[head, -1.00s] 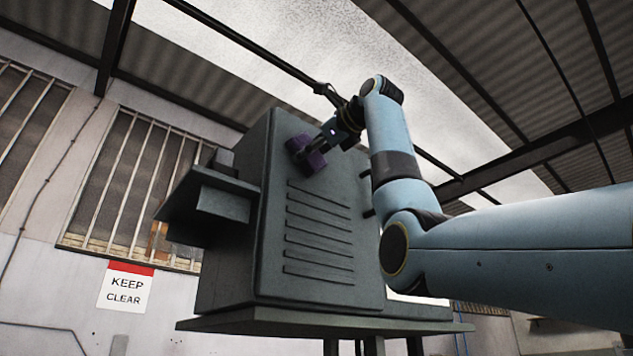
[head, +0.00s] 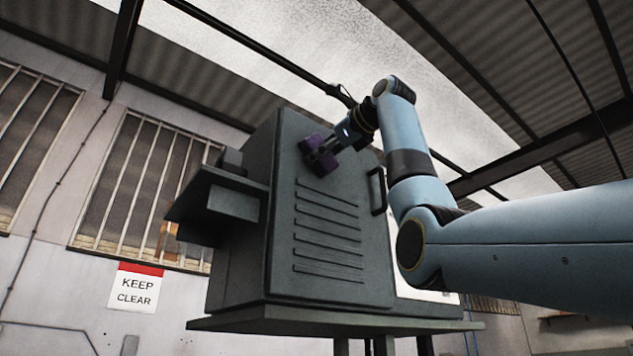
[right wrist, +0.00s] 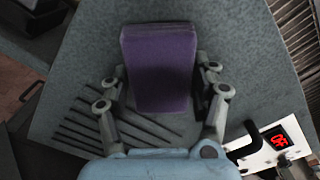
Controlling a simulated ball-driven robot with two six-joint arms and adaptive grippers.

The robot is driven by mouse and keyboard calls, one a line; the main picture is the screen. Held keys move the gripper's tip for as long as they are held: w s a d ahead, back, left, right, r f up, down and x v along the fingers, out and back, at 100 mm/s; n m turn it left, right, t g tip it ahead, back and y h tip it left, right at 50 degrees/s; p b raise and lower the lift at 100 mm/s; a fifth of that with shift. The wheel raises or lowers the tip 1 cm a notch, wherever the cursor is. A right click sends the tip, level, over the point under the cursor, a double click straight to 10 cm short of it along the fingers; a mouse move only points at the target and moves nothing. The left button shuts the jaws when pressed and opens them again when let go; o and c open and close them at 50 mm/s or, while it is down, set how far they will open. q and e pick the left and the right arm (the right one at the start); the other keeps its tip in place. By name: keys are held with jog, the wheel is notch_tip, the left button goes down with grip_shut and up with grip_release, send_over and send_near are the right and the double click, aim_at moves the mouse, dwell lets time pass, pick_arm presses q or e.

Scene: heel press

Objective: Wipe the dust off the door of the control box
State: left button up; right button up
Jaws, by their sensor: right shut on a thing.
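The control box (head: 245,250) is a dark grey cabinet, and its door (head: 345,290) has a row of slots and a black handle (head: 377,191) at its right side. The door also shows in the right wrist view (right wrist: 85,75), with a speckled grey surface; I cannot tell clearly where dust lies. My right gripper (head: 328,155) is shut on a purple block (head: 317,157), which looks like a sponge. The block is at the upper part of the door, above the slots; I cannot tell whether it touches. The right wrist view shows the block (right wrist: 158,68) between both fingers. My left gripper is out of view.
A dark shelf-like part (head: 215,195) sticks out from the box's left side. The box stands on a ledge (head: 290,322). A white panel with a red display (right wrist: 278,143) is right of the door. A "KEEP CLEAR" sign (head: 136,288) hangs on the wall.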

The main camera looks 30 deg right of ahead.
aim_at(309, 145)
jog(key=shift+w+d+r+p, duration=0.1)
jog(key=shift+w+d+p, duration=0.1)
jog(key=shift+d, duration=0.55)
jog(key=shift+w+d+f+p, duration=0.1)
jog(key=shift+d+p, duration=0.1)
jog(key=shift+d, duration=0.55)
jog(key=shift+w+d+r+p, duration=0.1)
jog(key=shift+d+p, duration=0.1)
jog(key=shift+d, duration=0.55)
jog(key=shift+w+d, duration=0.2)
jog(key=shift+d, duration=1.35)
jog(key=shift+s+a+f, duration=0.1)
jog(key=shift+a+f, duration=0.1)
jog(key=shift+a, duration=0.7)
jog(key=shift+s+a+r+b, duration=0.15)
jog(key=shift+a+b, duration=0.45)
jog(key=shift+a, duration=0.7)
jog(key=shift+s+a+b, duration=0.15)
jog(key=shift+a+b, duration=0.15)
jog(key=shift+a, duration=0.35)
jog(key=shift+s+a+b, duration=0.25)
jog(key=shift+a+b, duration=0.1)
jog(key=shift+a, duration=1.2)
jog(key=shift+s+a+b, duration=0.2)
jog(key=shift+a+b, duration=0.15)
jog(key=shift+a, duration=1.2)
jog(key=shift+d, duration=0.1)
